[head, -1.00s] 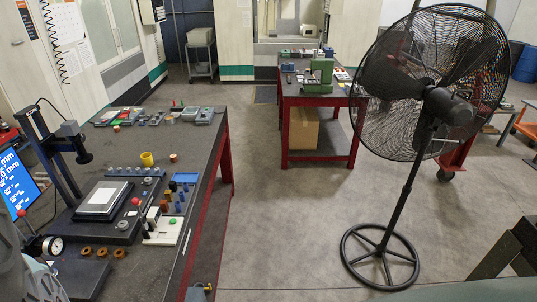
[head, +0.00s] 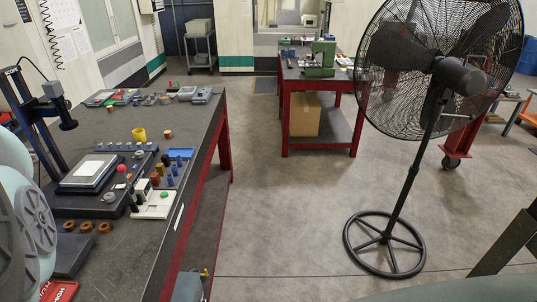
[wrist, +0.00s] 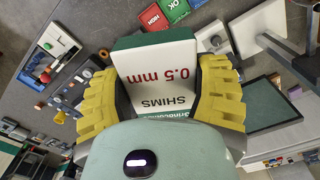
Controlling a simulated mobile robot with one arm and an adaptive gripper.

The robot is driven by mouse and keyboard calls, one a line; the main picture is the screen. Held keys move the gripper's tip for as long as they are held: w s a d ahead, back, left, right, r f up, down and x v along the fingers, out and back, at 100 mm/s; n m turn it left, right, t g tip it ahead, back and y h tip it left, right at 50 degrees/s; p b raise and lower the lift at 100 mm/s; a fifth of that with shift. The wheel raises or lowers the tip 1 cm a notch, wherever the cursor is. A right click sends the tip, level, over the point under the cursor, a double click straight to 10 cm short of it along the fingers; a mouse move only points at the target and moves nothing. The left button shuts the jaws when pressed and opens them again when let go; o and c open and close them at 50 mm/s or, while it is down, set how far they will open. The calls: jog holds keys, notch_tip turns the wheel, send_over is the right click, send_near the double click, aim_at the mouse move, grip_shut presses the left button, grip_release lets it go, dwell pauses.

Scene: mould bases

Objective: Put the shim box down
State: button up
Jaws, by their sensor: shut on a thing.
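In the wrist view, the shim box (wrist: 152,92) has a white face printed "0.5 mm SHIMS" and a green side. My gripper (wrist: 160,78) is shut on it, with a yellow ridged finger pressed against each side. The box is held over a dark grey bench top (wrist: 75,28). Its height above the bench cannot be told, and its near end is partly hidden by my gripper's body. In the head view I cannot see the box or the gripper.
In the wrist view, red, green and blue labelled blocks (wrist: 184,13) lie beyond the box, and a black-rimmed tray (wrist: 268,108) lies right. In the head view, the bench (head: 111,125) bears a gauge stand (head: 35,125), yellow cup (head: 139,135) and brown rings (head: 86,227). A fan (head: 425,150) stands on the floor.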

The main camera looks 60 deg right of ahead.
jog(key=shift+s+d+f+b, duration=0.1)
jog(key=shift+d+f+b, duration=0.4)
jog(key=shift+f+b, duration=0.2)
jog(key=s+a+f+n+b, duration=0.1)
jog(key=s+a+f+n, duration=0.3)
jog(key=f+n, duration=0.3)
jog(key=s+a+f+n+b, duration=0.1)
jog(key=s+a+f+n, duration=0.4)
jog(key=f, duration=1)
jog(key=s+a+f+n+b, duration=0.1)
jog(key=s+a+f+n, duration=0.3)
jog(key=s+f+n, duration=0.4)
jog(key=shift+s+a+f+n+b, duration=0.1)
jog(key=shift+s+f+n+b, duration=0.1)
jog(key=shift+f+n, duration=0.7)
jog(key=shift+s+a+f+n+b, duration=0.1)
jog(key=shift+f+n+b, duration=0.05)
jog(key=shift+f+n, duration=0.75)
jog(key=shift+f, duration=1.7)
jog(key=shift+w+a+f, duration=0.1)
jog(key=shift+f, duration=0.2)
jog(key=shift+d+f+p, duration=0.25)
jog(key=shift+f+p, duration=0.05)
jog(key=shift+f, duration=0.35)
